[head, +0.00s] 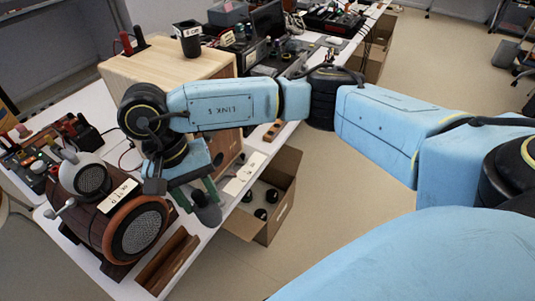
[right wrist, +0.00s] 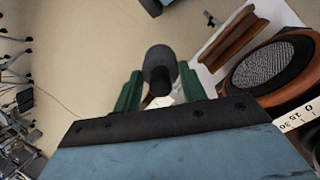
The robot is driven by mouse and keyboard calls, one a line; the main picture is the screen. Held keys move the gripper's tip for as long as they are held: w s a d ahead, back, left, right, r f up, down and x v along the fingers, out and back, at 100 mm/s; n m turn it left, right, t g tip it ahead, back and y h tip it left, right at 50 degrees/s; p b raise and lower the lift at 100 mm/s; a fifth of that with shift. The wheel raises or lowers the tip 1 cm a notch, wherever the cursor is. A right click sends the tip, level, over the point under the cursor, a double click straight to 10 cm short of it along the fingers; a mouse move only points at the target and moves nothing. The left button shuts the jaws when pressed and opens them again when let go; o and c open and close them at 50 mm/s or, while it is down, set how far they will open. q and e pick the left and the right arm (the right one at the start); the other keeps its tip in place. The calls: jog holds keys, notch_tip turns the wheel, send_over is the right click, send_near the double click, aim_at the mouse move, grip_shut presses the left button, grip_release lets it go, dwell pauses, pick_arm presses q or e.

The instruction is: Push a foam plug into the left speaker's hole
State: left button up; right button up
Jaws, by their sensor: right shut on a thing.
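My right gripper (head: 197,193), with green fingers, is shut on a dark grey rounded piece (head: 207,212) that looks like foam. The right wrist view shows the grey piece (right wrist: 160,66) between the fingers; I cannot tell for sure that it is a plug. A round wooden speaker (head: 110,238) with a copper-coloured ring and mesh front stands at the left, just left of the gripper and apart from the grey piece. The speaker's ring and mesh (right wrist: 268,66) also show in the right wrist view. I cannot make out a hole in it. My left gripper is out of view.
A large wooden cabinet (head: 150,68) stands behind my right arm, its front partly hidden. A black cup (head: 188,42) is on its top. An open cardboard box (head: 284,172) with several dark items is below the table edge. Wooden strips (head: 165,262) lie beside the speaker.

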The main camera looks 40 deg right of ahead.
jog(key=w+d+f+m+t+y+b, duration=0.1)
jog(key=w+d+f+m+t+y, duration=0.2)
jog(key=m+y, duration=0.75)
jog(key=w+d+f+m+t+y+b, duration=0.15)
jog(key=m+t+y, duration=0.3)
jog(key=m, duration=1.25)
jog(key=d+f+m+t+h+b, duration=0.2)
jog(key=d+f+m+t+h, duration=0.6)
jog(key=d+f+t, duration=0.65)
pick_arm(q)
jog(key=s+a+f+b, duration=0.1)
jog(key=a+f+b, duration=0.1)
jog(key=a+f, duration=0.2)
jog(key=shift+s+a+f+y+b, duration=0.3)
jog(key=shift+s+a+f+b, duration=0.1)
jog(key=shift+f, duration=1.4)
pick_arm(e)
jog(key=w+a+r+m+g+y, duration=0.1)
jog(key=w+g, duration=0.1)
jog(key=w, duration=0.6)
jog(key=shift+w+a+r+g, duration=0.2)
jog(key=shift+a+g, duration=0.1)
jog(key=shift+a, duration=0.1)
